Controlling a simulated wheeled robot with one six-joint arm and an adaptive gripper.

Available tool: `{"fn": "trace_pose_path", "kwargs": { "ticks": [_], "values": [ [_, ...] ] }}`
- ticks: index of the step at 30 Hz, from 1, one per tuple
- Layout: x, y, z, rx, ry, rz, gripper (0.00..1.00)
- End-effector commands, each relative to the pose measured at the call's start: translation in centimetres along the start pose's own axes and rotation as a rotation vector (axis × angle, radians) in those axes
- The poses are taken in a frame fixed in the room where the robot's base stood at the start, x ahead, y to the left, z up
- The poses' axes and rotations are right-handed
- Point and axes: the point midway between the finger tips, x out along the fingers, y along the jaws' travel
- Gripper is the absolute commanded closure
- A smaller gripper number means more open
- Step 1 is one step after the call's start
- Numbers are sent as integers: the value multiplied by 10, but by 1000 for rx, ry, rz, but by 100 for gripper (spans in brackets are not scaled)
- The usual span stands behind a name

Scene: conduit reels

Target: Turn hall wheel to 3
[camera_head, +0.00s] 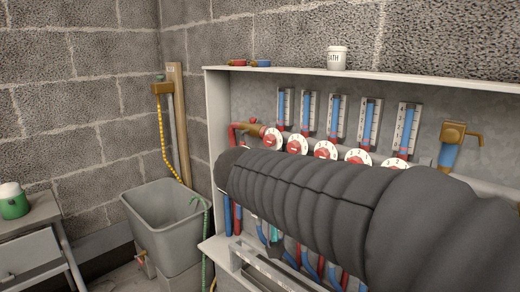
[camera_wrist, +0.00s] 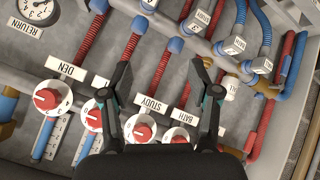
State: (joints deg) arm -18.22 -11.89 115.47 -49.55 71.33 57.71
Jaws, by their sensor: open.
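Several white dial wheels with red centres sit in a row on the manifold panel. In the wrist view, labels appear upside down: DEN (camera_wrist: 67,70), STUDY (camera_wrist: 150,103) and BATH (camera_wrist: 181,118). One label beside DEN is mostly hidden by my left finger. No wheel label reads clearly as HALL, so I cannot tell which is the hall wheel. The wheels include the one near DEN (camera_wrist: 53,98), a second (camera_wrist: 92,117), and one below STUDY (camera_wrist: 140,128). My gripper (camera_wrist: 160,66) is open and empty over the panel. In the head view my dark arm hides it.
Blue-filled gauge tubes (camera_head: 368,122) stand above the wheels. A brass tap (camera_head: 459,133) juts out at right. Red and blue hoses (camera_wrist: 96,37) run close around my fingers. A grey tub (camera_head: 160,222) stands left of the cabinet, and a white jar (camera_head: 337,58) sits on its top ledge.

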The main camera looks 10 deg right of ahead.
Motion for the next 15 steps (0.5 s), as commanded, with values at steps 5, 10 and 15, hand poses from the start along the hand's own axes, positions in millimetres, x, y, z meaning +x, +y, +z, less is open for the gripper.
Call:
{"fn": "trace_pose_path", "kwargs": {
  "ticks": [5,10,15],
  "values": [
    [-18,-58,-70,179,260,141,38],
    [-51,-110,-116,366,518,174,38],
    [-78,-144,-137,491,685,154,38]
  ]
}}
